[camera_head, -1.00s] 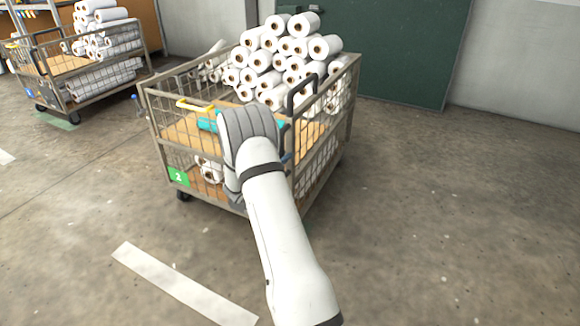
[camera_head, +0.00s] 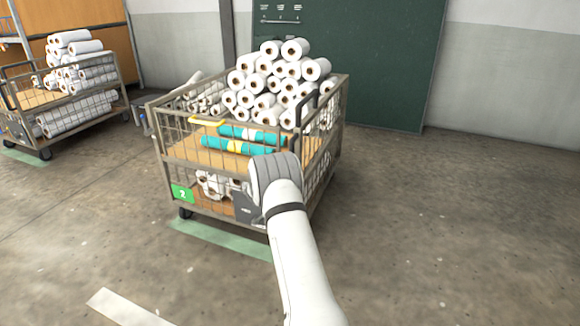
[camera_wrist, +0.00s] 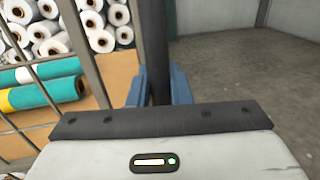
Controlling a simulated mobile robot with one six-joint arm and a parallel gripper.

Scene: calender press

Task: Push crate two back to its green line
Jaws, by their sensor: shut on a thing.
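Crate two (camera_head: 165,150) is a wire-sided trolley with a green "2" plate, stacked with white rolls and teal rolls. The pale green line (camera_head: 220,239) lies on the floor along its near side; the near left wheel (camera_head: 185,212) is close to the line's far edge. A black upright handle (camera_head: 300,115) rises at the crate's near right part. My gripper is shut on this dark bar (camera_wrist: 155,40), with blue fingers (camera_wrist: 158,88) on either side in the wrist view. In the head view my arm hides the fingers and part of the crate's near right corner.
Another loaded trolley (camera_head: 62,118) stands at the left on its own green line (camera_head: 22,156). A dark green panel (camera_head: 385,70) is on the wall behind crate two. A white floor strip (camera_head: 122,308) lies in front. The floor to the right is clear.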

